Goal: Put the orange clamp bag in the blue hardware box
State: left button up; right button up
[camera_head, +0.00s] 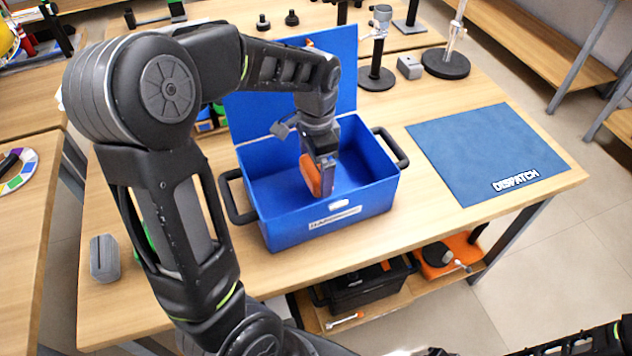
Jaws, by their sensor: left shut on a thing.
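The blue hardware box (290,231) stands on the wooden table with its lid (343,75) up at the back and a black handle at each side. My left gripper (321,178) points down inside the open box. It is shut on the orange clamp bag (312,177), which shows as an orange piece between the box walls. The gripper hides part of the bag, and I cannot tell whether the bag touches the box floor. Part of my right arm shows at the lower right corner, but its gripper is not in view.
A blue mat (480,150) marked DISPATCH lies on the right of the table (400,245). A grey block (104,258) sits at the left. Stands with round black bases (446,63) stand at the back. A black crate (362,290) and orange items are on the shelf below.

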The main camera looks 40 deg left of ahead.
pick_arm(q)
jog(key=shift+f, duration=0.45)
jog(key=shift+f, duration=0.15)
jog(key=shift+f, duration=1.75)
jog(key=shift+f, duration=0.2)
jog(key=o, duration=1.5)
jog(key=shift+c, duration=0.2)
jog(key=shift+r, duration=0.1)
notch_tip(320, 180, up, 12)
jog(key=shift+r, duration=0.15)
